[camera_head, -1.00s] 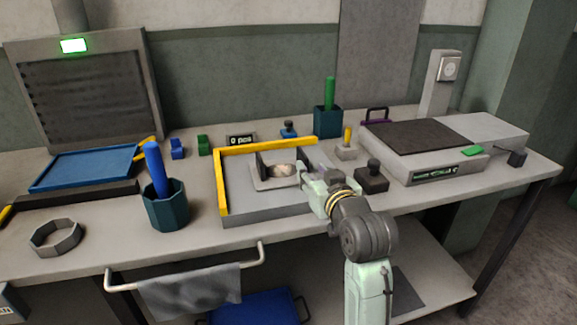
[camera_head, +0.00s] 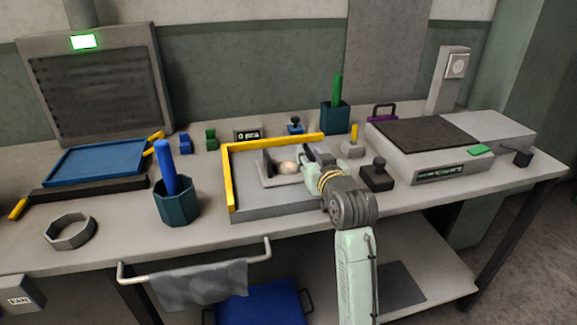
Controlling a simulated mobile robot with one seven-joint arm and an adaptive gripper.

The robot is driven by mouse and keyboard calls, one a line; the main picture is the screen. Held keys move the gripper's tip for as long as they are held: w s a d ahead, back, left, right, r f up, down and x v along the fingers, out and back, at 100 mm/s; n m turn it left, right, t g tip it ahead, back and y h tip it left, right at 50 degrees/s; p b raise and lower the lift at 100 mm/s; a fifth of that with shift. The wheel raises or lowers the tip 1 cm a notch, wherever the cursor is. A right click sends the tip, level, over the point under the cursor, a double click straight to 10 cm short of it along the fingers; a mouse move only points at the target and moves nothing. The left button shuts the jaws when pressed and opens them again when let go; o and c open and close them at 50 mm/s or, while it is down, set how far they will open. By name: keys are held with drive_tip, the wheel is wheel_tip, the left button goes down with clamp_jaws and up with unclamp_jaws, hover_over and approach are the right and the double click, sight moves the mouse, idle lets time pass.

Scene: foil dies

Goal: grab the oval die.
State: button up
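Several small knobbed or handled pieces stand on the bench: a blue one (camera_head: 295,127), a grey one with a yellow handle (camera_head: 352,147) and a dark one with a black knob (camera_head: 377,177). A small blue piece (camera_head: 185,144) and a green piece (camera_head: 211,139) stand further left. I cannot tell from their shapes which is the oval die. My gripper (camera_head: 312,163) is over the right side of the yellow-edged grey platform (camera_head: 262,204), right of a pale rounded object (camera_head: 287,167). Its fingertips are small and partly hidden, so its opening and any contact are unclear.
A dark teal cup (camera_head: 177,203) with a blue rod stands left of the platform; another cup (camera_head: 334,119) with a green rod stands behind. A dark-topped machine (camera_head: 437,167) fills the right. A grey ring (camera_head: 70,232) lies at front left, with bare bench around it.

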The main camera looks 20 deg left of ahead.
clamp_jaws()
drive_tip(key=shift+r, duration=0.15)
idle(0.6)
